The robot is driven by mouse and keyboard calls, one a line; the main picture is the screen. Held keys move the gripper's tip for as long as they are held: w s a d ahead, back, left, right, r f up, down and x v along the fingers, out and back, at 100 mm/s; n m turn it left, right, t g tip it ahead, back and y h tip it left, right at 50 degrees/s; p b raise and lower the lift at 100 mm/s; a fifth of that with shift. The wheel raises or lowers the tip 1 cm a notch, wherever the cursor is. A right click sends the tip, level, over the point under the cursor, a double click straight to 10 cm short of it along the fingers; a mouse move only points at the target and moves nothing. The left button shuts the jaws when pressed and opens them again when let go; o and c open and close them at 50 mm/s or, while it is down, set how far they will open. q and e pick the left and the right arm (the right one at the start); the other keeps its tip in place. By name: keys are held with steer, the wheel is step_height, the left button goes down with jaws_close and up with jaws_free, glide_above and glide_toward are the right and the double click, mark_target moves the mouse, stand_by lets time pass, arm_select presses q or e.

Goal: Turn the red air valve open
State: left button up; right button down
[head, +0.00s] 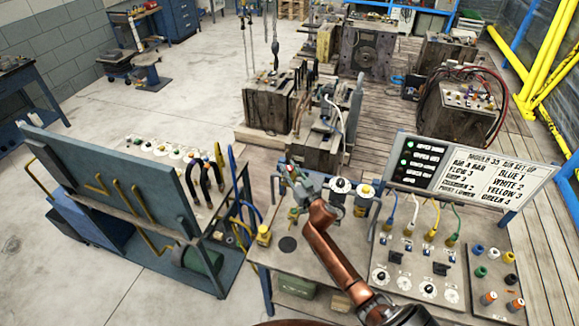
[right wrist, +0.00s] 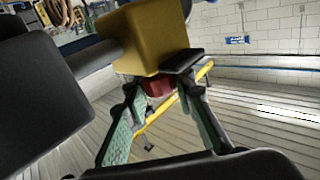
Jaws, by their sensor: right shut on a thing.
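In the right wrist view the red air valve's handle (right wrist: 158,86) sits between the two green-padded fingers of my right gripper (right wrist: 160,92), just under a yellow block (right wrist: 148,38). The fingers are closed in on it, and the black fingertips partly hide it. In the head view my right gripper (head: 298,188) reaches over the back left of the workbench (head: 330,262), at the pipework. There the gripper covers most of the valve, so I cannot tell how far its handle is turned. My left gripper is not in view.
A sign board (head: 465,172) stands at the back right of the bench. Coloured hoses and dials (head: 408,275) lie to the right of my arm. A blue-grey panel cart (head: 115,190) stands at left. Wooden blocks with mould parts (head: 322,145) stand behind the bench.

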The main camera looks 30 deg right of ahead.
stand_by(0.4)
steer(key=c, duration=1.6)
jaws_free()
steer(key=s, duration=1.2)
steer(key=shift+a, duration=0.3)
